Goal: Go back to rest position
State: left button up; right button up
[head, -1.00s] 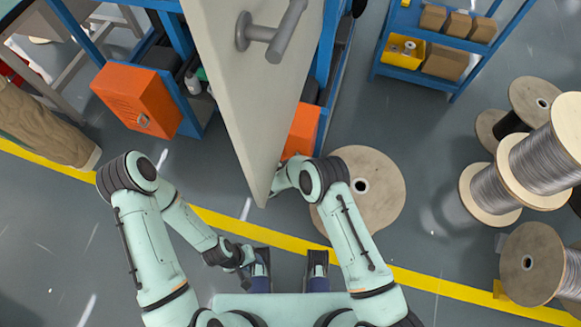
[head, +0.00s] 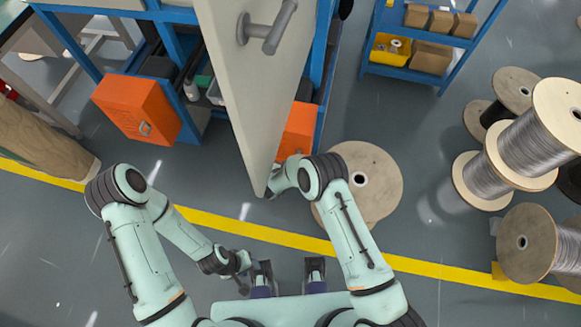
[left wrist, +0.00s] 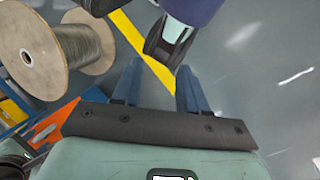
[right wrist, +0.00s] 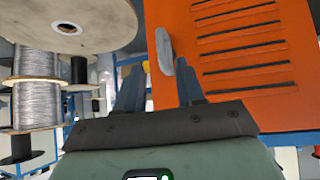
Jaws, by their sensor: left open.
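My left gripper (head: 243,264) is low in the head view, close in front of my own body. In the left wrist view its two blue fingers (left wrist: 156,82) stand apart with nothing held between them. My right arm reaches forward to the lower tip of a large beige panel (head: 250,90), and its gripper is mostly hidden there in the head view. In the right wrist view the right fingers (right wrist: 159,82) stand apart. An orange cabinet (right wrist: 240,60) with a grey handle (right wrist: 164,50) lies beyond them. I cannot tell how near the handle is.
The beige panel carries a grey lever handle (head: 268,28). An orange box (head: 137,102) hangs on a blue bench at left. A wooden spool (head: 362,182) lies beside my right arm, with several wire spools (head: 520,150) farther right.

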jog(key=shift+d, duration=0.1)
dwell(0.3)
jog(key=s+d+f+n+g+y+p, duration=0.15)
jog(key=s+d, duration=0.25)
jog(key=s, duration=0.4)
jog(key=s+d+g+y+p, duration=0.25)
jog(key=s+d, duration=0.25)
jog(key=s, duration=0.3)
jog(key=s+r+g+y, duration=0.2)
jog(key=s+r, duration=0.1)
jog(key=s, duration=0.6)
jog(key=s+a+r+g+y+p, duration=0.1)
jog(key=s+r, duration=0.3)
jog(key=s, duration=0.5)
jog(key=shift+g+y, duration=0.6)
jog(key=shift+g, duration=0.3)
jog(key=shift+r, duration=0.1)
